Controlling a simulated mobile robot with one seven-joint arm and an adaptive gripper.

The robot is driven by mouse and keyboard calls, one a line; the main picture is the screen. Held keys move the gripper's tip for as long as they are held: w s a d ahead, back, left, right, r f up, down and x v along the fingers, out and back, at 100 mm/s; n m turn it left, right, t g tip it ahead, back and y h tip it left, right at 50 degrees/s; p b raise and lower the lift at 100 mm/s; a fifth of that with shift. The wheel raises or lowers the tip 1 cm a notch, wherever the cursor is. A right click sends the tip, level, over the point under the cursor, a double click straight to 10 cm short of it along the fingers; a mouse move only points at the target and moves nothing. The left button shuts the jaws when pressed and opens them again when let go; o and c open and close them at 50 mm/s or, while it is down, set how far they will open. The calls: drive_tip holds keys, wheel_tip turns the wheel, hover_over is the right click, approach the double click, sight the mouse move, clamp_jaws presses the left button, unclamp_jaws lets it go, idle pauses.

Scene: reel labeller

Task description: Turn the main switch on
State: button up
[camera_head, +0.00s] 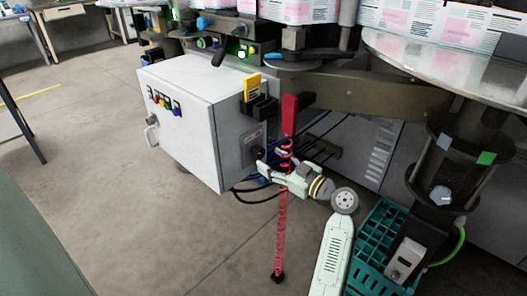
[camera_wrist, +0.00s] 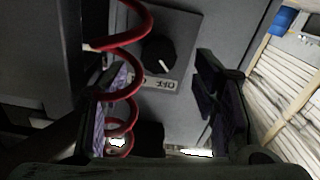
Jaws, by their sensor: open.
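The main switch is a black rotary knob (camera_wrist: 160,54) on a grey plate in the wrist view. Its white mark slants down and right toward a label that seems to read OFF, seen upside down. In the head view the switch's dark plate (camera_head: 252,147) is on the right side wall of the pale cabinet, the knob itself unclear. My gripper (camera_head: 264,169) is just below and right of that plate. In the wrist view my gripper (camera_wrist: 155,88) is open and empty, with the knob apart from the fingers, beyond and between them.
A red coiled cord (camera_head: 281,230) hangs in front of my gripper; in the wrist view the coil (camera_wrist: 128,40) crosses the left finger. Whether they touch is unclear. The cabinet (camera_head: 180,130) carries coloured buttons. A teal crate (camera_head: 370,240) stands at lower right. Floor left is clear.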

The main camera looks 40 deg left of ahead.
sight(261, 154)
drive_tip(key=shift+w+a+p, duration=0.15)
drive_tip(key=shift+a+p, duration=0.05)
drive_tip(key=shift+a, duration=0.9)
drive_tip(key=shift+w+a+p, duration=0.1)
drive_tip(key=shift+a+p, duration=0.1)
drive_tip(key=shift+a, duration=0.9)
drive_tip(key=c, duration=1.2)
drive_tip(key=shift+o, duration=0.2)
